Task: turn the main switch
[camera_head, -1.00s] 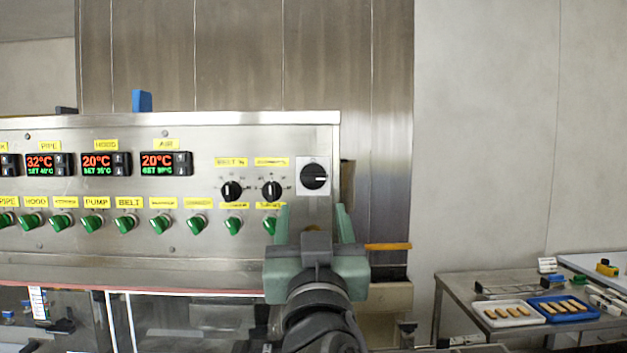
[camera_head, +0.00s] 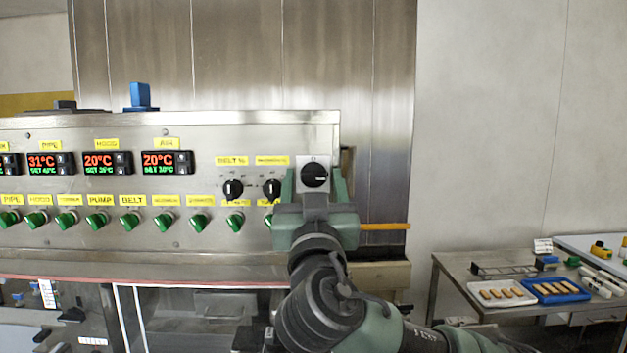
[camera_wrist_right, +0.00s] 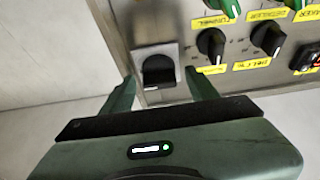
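The main switch (camera_head: 315,174) is a black rotary knob on a pale square plate at the right end of the steel control panel. It also shows in the right wrist view (camera_wrist_right: 158,70). My right gripper (camera_head: 314,186) is open, with one green finger on each side of the knob. In the right wrist view its fingertips (camera_wrist_right: 160,80) point at the plate and straddle the knob's near part. I see no finger closed on the knob, and cannot tell whether either touches the plate. My left gripper is not in view.
Two smaller black knobs (camera_head: 233,189) (camera_head: 272,188) sit just left of the switch, close to the left finger. Green switches (camera_head: 165,221) line the panel below the displays (camera_head: 167,163). A steel side table (camera_head: 450,263) with trays stands at the right.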

